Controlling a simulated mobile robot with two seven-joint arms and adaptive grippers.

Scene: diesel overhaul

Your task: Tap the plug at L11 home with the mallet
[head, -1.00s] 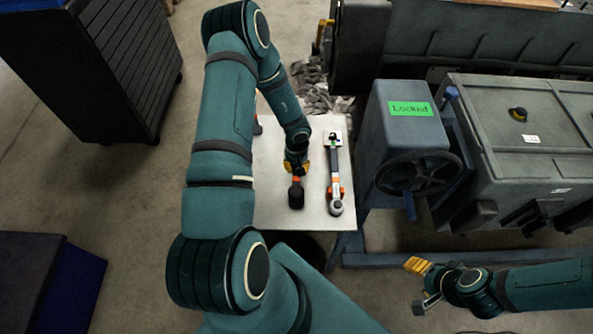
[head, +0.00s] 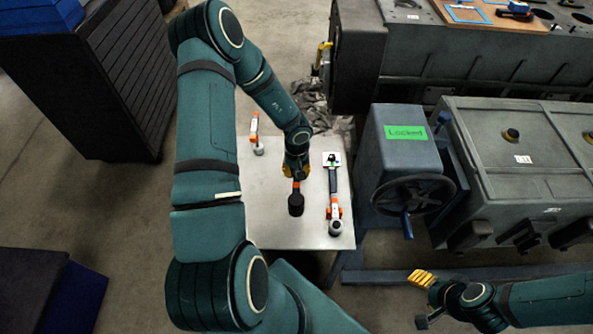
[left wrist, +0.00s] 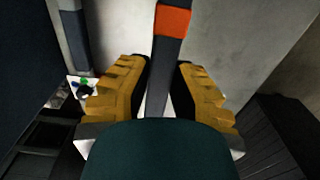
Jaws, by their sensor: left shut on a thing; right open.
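The mallet, with a black head (head: 296,204) and an orange band, is at the middle of the metal table in the head view. My left gripper (head: 295,170) is shut on its handle. In the left wrist view the dark handle with its orange band (left wrist: 172,20) runs between the yellow fingers of the left gripper (left wrist: 160,85). I cannot tell whether the mallet touches the table. My right gripper (head: 419,300) is open and empty at the lower right, apart from everything. I cannot make out the plug or the L11 mark in any view.
The metal table (head: 270,225) also bears a long wrench-like tool (head: 334,195) and another orange-handled tool (head: 256,135). A grey housing with a handwheel (head: 413,195) and a green "Locked" label stands to the right, beside large grey machinery (head: 510,160). A dark cabinet (head: 95,80) stands at the left.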

